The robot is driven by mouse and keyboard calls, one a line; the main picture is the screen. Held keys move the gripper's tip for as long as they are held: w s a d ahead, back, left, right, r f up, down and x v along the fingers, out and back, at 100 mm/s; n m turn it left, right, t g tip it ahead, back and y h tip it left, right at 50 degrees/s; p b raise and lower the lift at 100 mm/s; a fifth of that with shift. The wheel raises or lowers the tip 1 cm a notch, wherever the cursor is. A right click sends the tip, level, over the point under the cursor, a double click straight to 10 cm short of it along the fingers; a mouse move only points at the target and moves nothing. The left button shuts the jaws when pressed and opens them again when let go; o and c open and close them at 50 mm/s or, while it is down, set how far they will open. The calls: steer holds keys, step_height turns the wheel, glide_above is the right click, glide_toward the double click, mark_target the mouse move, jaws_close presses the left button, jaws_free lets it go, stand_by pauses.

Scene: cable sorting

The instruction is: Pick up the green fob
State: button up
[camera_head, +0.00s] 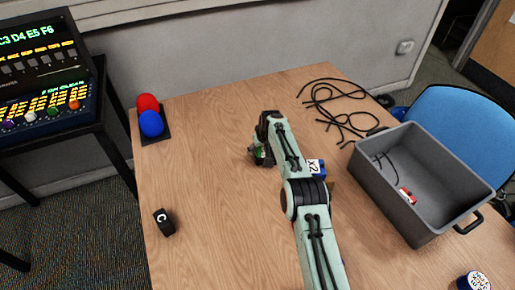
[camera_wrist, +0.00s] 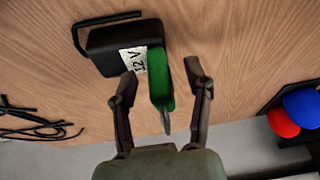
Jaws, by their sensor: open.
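The green fob (camera_wrist: 158,72) is in the wrist view, with a thin grey metal strip extending from it towards my palm. It lies between the two fingers of my gripper (camera_wrist: 161,76), with a gap visible on the right; on the left the finger is close to it, and I cannot tell if they touch. A black block (camera_wrist: 105,45) with a white label lies just beyond the fob and overlaps it in view. In the head view my gripper (camera_head: 258,154) is over the middle of the table, with a bit of green showing at it.
A grey bin (camera_head: 440,155) holding a cable and a red item stands right. Loose black cables (camera_head: 335,95) lie behind. A blue X2 block (camera_head: 317,167) is beside my arm. Red and blue balls (camera_head: 150,122) sit far left; a black C block (camera_head: 164,222) lies front left.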

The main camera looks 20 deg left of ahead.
steer(key=shift+f, duration=0.15)
jaws_close()
stand_by(0.4)
